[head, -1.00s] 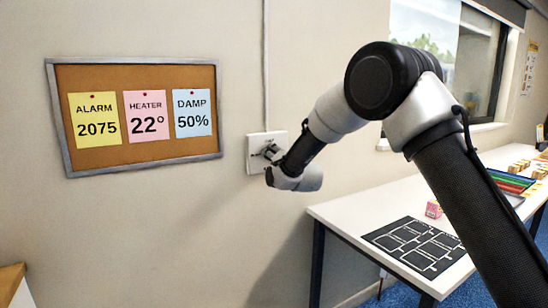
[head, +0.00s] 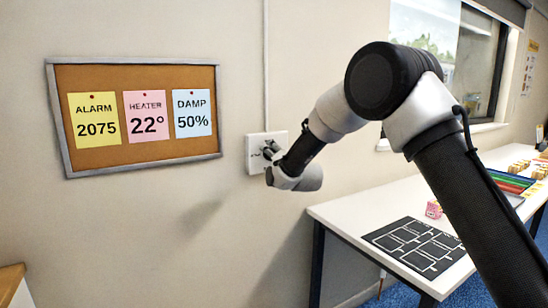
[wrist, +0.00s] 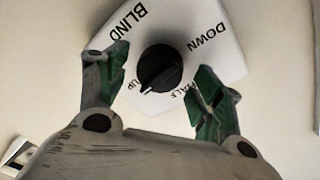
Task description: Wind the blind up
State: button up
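A white switch plate (wrist: 215,55) on the wall carries a black round knob (wrist: 162,66) and the words BLIND, DOWN, HALF and UP. The white mark on the knob points at UP. My gripper (wrist: 160,78) is open, with its green-padded fingers on either side of the knob and a small gap showing at each side. In the head view the plate (head: 254,146) is partly covered by my gripper (head: 268,150). A dark blind (head: 505,10) shows at the top of the window, at the upper right; only part of it is in view.
A cork board (head: 140,80) with three notes hangs left of the plate. A white table (head: 345,205) with a black marked mat (head: 415,245) and a pink box (head: 433,209) stands to the right, below my arm. A wooden edge (head: 12,280) is at the lower left.

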jog(key=v, duration=1.2)
